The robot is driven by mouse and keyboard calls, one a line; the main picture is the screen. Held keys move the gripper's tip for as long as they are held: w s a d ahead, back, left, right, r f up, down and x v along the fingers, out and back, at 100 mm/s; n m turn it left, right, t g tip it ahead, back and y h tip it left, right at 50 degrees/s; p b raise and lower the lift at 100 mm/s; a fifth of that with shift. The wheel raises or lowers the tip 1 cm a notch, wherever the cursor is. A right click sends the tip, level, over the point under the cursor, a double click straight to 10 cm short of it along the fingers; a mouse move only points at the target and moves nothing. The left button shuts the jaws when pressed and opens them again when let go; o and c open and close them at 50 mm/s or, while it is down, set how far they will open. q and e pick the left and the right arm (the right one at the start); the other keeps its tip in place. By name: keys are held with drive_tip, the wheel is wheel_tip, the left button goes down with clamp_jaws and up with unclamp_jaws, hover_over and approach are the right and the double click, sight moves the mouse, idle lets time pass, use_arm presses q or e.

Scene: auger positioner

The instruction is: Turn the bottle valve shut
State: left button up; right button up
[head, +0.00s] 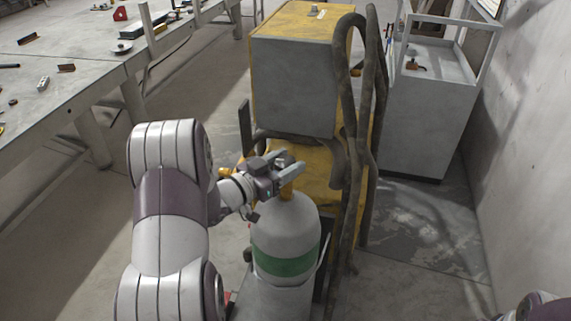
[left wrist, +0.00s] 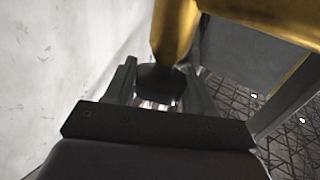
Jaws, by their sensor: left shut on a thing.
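The gas bottle (head: 284,235) is white-grey with a green band and stands upright in the middle of the head view. Its brass-yellow valve (head: 287,190) sits on top, partly covered by my left gripper (head: 285,168), which reaches in from the left at valve height. In the left wrist view the brass valve body (left wrist: 176,32) comes down from the top. A dark valve knob (left wrist: 160,82) lies between the two fingers of my left gripper, which is shut on it. My right gripper is out of view; only a bit of my right arm shows at the lower right corner.
A yellow and grey machine (head: 292,85) stands right behind the bottle. Thick dark hoses (head: 368,110) hang close on the bottle's right. A grey cabinet (head: 432,110) stands farther right by the wall. A workbench (head: 70,75) with small tools is at the left.

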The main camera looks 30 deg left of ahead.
use_arm(q)
drive_tip(key=shift+w+a+r+m+h, duration=0.15)
drive_tip(key=shift+r+m+h, duration=0.35)
drive_tip(key=shift+r, duration=0.1)
drive_tip(key=o, duration=0.8)
drive_tip(key=shift+o, duration=0.9)
drive_tip(key=shift+f, duration=0.2)
drive_tip(key=b+v, duration=0.1)
drive_tip(key=v, duration=0.6)
drive_tip(key=shift+s, duration=0.3)
drive_tip(key=shift+o, duration=0.2)
drive_tip(key=shift+r, duration=0.2)
